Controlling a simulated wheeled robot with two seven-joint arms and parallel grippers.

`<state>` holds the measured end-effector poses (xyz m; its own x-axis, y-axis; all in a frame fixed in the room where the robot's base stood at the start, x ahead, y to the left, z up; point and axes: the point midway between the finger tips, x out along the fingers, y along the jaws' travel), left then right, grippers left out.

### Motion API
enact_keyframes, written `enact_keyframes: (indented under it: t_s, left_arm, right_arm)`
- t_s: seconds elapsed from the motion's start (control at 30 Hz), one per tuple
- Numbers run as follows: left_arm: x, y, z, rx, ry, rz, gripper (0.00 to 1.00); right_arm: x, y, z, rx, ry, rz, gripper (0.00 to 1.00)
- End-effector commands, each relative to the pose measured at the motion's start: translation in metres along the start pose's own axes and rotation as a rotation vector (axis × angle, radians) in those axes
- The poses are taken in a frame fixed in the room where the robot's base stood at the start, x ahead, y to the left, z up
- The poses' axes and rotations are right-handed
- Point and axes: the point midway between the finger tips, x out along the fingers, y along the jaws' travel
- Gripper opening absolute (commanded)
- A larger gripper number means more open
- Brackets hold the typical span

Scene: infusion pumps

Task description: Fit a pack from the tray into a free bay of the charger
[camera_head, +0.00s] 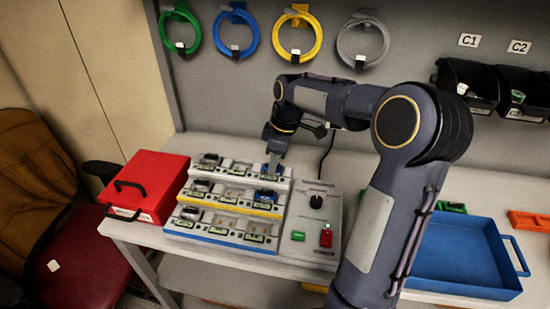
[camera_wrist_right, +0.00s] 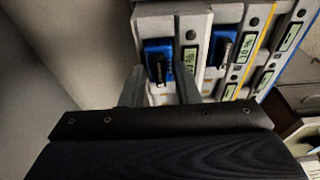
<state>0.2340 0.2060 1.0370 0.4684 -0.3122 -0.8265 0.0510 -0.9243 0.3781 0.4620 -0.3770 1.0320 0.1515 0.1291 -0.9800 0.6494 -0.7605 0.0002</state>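The charger (camera_head: 247,233) stands on the bench as three stepped rows with white, yellow and blue edges. My right gripper (camera_head: 273,166) is at the right end of its top row. In the right wrist view its two fingers (camera_wrist_right: 161,88) stand on either side of a blue pack (camera_wrist_right: 153,47) with a black handle, seated in a bay. The fingers look apart from the handle. Another blue pack (camera_head: 265,195) sits in the middle row, right bay. Dark packs sit in left bays. The blue tray (camera_head: 462,262) is at the right; its visible floor is bare. My left gripper is out of view.
A control panel (camera_head: 316,222) with a knob and green and red buttons adjoins the charger. A red box (camera_head: 150,180) stands at the left. Coloured cable coils (camera_head: 297,34) and black bins (camera_head: 468,86) hang on the wall. My right arm crosses above the bench.

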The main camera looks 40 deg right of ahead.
Motion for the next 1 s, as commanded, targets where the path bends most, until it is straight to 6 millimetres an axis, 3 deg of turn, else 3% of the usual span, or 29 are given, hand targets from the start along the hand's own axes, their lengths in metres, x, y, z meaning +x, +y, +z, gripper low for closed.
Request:
enact_keyframes:
  t_s: [0.37,0.73,1.0]
  left_arm:
    - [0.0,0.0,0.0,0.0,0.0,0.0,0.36]
    - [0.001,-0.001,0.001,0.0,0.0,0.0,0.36]
    - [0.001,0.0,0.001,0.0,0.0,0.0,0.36]
  right_arm:
    - [-0.004,0.0,0.0,0.0,0.0,0.001,0.36]
    - [-0.061,0.001,0.0,0.0,0.002,0.003,0.36]
    - [-0.078,0.0,0.0,0.0,-0.001,-0.001,0.36]
